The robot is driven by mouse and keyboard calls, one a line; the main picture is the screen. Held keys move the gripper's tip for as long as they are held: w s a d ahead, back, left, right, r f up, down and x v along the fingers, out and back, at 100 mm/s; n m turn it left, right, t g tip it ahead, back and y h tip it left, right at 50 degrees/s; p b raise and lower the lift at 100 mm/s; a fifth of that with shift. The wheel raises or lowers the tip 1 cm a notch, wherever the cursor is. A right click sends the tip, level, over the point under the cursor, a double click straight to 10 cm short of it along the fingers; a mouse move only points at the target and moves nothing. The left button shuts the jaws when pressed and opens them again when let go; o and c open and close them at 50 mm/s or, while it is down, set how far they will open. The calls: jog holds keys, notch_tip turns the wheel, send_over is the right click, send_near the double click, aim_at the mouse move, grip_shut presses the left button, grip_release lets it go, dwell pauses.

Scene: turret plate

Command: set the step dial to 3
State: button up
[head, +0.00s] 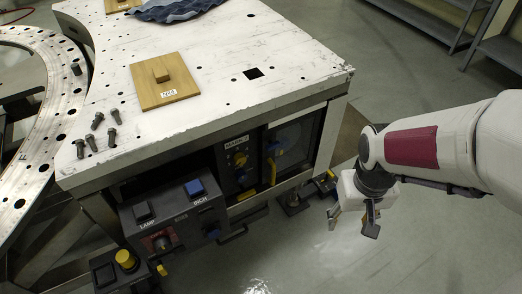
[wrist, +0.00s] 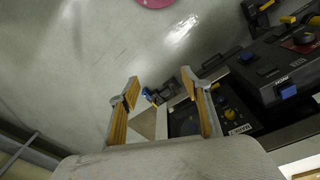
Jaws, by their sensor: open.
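My gripper (head: 353,222) is open and empty in the head view, out in free air to the right of the bench's front panels. In the wrist view its two fingers (wrist: 160,88) stand apart with nothing between them. A dark recessed panel (head: 240,165) under the bench top carries small yellow-marked knobs (head: 240,159) and a white label. It also shows in the wrist view (wrist: 232,112), just right of the right finger. A control box (head: 180,215) in front has a red-based knob (head: 162,241) and a dark knob (head: 211,231). I cannot tell which is the step dial; no numbers are readable.
The bench top (head: 215,55) holds a wooden block board (head: 165,80), several bolts and a blue cloth (head: 175,9). Blue and black buttons sit on the control box. Open floor surrounds my gripper.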

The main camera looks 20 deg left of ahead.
jog(key=w+a+f+n, duration=0.1)
jog(key=w+a+f, duration=0.2)
jog(key=f, duration=0.3)
jog(key=w+a+f+n+t, duration=0.1)
jog(key=w+a+f, duration=0.25)
jog(key=f, duration=0.25)
jog(key=w+a+f+n, duration=0.1)
jog(key=w+a+f, duration=0.2)
jog(key=f, duration=0.3)
jog(key=n+t+y, duration=0.3)
jog(key=t+y, duration=0.5)
jog(key=y, duration=0.2)
send_near(241, 161)
jog(key=shift+w+a, duration=0.35)
jog(key=shift+w, duration=0.05)
jog(key=shift+a+f, duration=0.1)
jog(key=shift+x, duration=3.85)
jog(key=shift+f, duration=0.1)
jog(key=shift+c, duration=0.4)
